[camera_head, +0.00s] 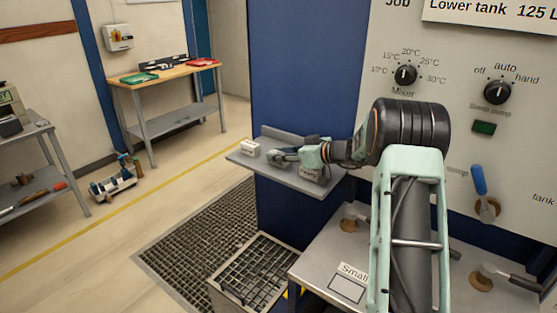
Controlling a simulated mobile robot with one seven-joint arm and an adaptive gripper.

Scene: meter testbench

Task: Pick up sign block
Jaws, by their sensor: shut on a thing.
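My gripper (281,156) reaches left over the grey shelf on the blue cabinet. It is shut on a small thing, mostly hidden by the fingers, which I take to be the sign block. A small white block (250,149) stands at the shelf's left end, just left of the fingertips and seemingly apart from them. Lettering on these pieces is too small to read.
The grey shelf (290,179) has a raised back edge. The panel (455,120) with knobs and a blue-handled valve (480,181) stands at right. A metal bench (325,262) and floor grating (190,240) lie below. A wooden-topped table (150,80) stands far left.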

